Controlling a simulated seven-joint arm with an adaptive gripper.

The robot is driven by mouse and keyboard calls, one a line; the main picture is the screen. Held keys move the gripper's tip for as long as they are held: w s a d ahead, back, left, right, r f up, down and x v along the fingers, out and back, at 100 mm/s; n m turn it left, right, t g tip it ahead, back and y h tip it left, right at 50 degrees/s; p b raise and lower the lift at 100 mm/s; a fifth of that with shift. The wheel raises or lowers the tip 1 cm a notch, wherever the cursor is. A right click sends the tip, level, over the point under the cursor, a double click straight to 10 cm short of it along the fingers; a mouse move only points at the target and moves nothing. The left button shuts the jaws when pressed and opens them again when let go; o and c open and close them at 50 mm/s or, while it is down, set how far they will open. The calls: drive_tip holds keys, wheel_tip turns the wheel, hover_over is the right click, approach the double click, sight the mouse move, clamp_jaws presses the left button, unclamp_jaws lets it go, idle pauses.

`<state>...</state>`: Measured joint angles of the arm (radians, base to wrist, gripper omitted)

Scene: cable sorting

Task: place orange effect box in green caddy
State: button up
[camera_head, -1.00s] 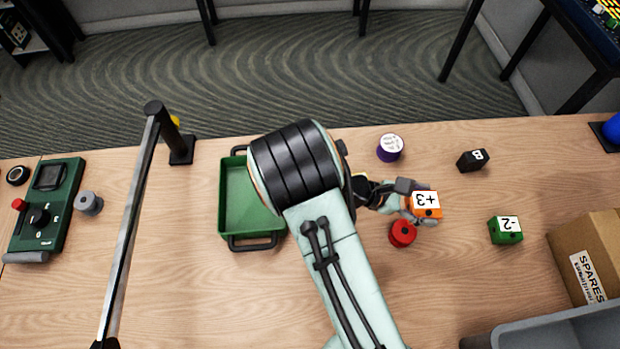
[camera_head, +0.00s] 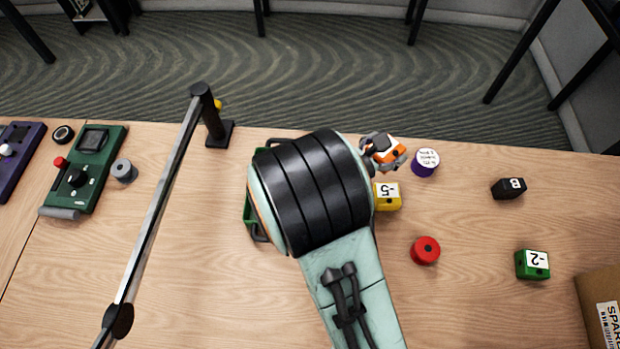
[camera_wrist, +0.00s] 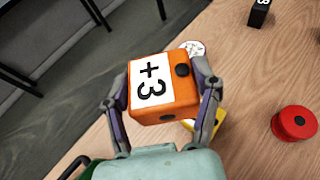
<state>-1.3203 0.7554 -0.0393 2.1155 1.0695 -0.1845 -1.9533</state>
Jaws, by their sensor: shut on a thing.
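The orange effect box (camera_wrist: 178,98) has a white "+3" label and a dark round knob. It fills the middle of the wrist view, and my gripper (camera_wrist: 162,95) is shut on it with a finger on each side. In the head view the orange box (camera_head: 390,154) is in my gripper (camera_head: 383,152), near the table's back edge. The green caddy (camera_head: 249,212) is mostly hidden behind my arm; only its left edge and part of a handle show. A green corner (camera_wrist: 85,165) shows at the lower left of the wrist view.
A yellow "-5" box (camera_head: 387,197) lies just below my gripper. A purple spool (camera_head: 425,162) and a red spool (camera_head: 425,250) stand to the right. A black box (camera_head: 508,188) and a green "-2" box (camera_head: 532,264) are farther right. A metal bar (camera_head: 160,210) crosses the left side.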

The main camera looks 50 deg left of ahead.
drive_tip(key=s+a+r+n+g+y, duration=0.2)
drive_tip(key=s+a+n+y, duration=0.25)
drive_tip(key=a, duration=0.25)
drive_tip(key=s+a+r+n+g+y, duration=0.1)
drive_tip(key=s+a+n+g+y, duration=0.1)
drive_tip(key=s+a+n+y, duration=0.45)
drive_tip(key=f+m, duration=0.1)
drive_tip(key=f, duration=0.3)
drive_tip(key=w+a+f+h, duration=0.1)
drive_tip(key=f, duration=0.3)
drive_tip(key=f+m+h, duration=0.1)
drive_tip(key=f, duration=0.3)
drive_tip(key=shift+w+a+f+m, duration=0.15)
drive_tip(key=shift+a+f+m, duration=0.1)
drive_tip(key=shift+m, duration=0.05)
drive_tip(key=shift+f, duration=0.25)
drive_tip(key=shift+f, duration=0.15)
drive_tip(key=shift+f, duration=0.1)
drive_tip(key=o, duration=1.2)
drive_tip(key=shift+o, duration=0.2)
